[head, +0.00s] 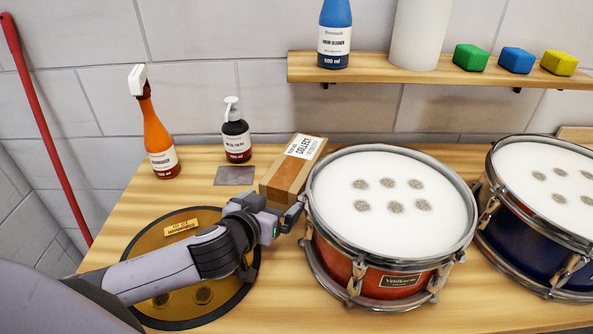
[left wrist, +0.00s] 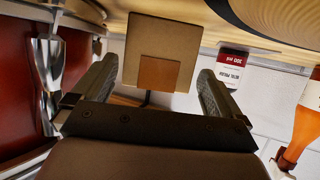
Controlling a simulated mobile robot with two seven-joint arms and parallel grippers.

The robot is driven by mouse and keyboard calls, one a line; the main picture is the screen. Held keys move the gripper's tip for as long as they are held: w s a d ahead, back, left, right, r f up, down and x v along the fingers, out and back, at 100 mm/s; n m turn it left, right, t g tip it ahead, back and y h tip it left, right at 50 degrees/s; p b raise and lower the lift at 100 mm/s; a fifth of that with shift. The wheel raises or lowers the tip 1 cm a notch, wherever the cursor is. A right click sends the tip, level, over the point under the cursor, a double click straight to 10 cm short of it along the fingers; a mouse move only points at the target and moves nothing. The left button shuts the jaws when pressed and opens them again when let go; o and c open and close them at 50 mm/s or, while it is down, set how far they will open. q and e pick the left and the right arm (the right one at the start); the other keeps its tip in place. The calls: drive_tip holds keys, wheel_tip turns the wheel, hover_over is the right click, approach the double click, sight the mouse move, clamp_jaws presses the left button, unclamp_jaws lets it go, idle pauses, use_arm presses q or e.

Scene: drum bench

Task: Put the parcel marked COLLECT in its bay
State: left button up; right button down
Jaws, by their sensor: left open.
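The parcel marked COLLECT (head: 284,183) is a brown cardboard box with a white label on top. It lies on the bench between the dark bottle and the red drum. My left gripper (head: 292,213) is at its near end, beside the drum rim. In the left wrist view the gripper (left wrist: 155,88) is open, and the parcel's end face (left wrist: 143,42) with a browner patch shows ahead between the fingers. I cannot tell whether they touch it. A flat grey square (head: 234,175) lies left of the parcel; nothing seen names it as the bay. My right gripper is not in view.
The red drum (head: 392,205) stands close right of the gripper, a blue drum (head: 549,200) beyond. A round amber pad (head: 166,240) lies under my left arm. An orange spray bottle (head: 158,138) and a dark pump bottle (head: 236,137) stand behind. A shelf (head: 390,73) runs above.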

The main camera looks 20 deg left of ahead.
sight(297, 172)
use_arm(q)
drive_tip(key=shift+x, duration=1.25)
drive_tip(key=c, duration=1.3)
drive_tip(key=shift+r, duration=0.2)
drive_tip(key=shift+c, duration=0.8)
drive_tip(key=shift+w+r, duration=0.1)
drive_tip(key=shift+r, duration=0.05)
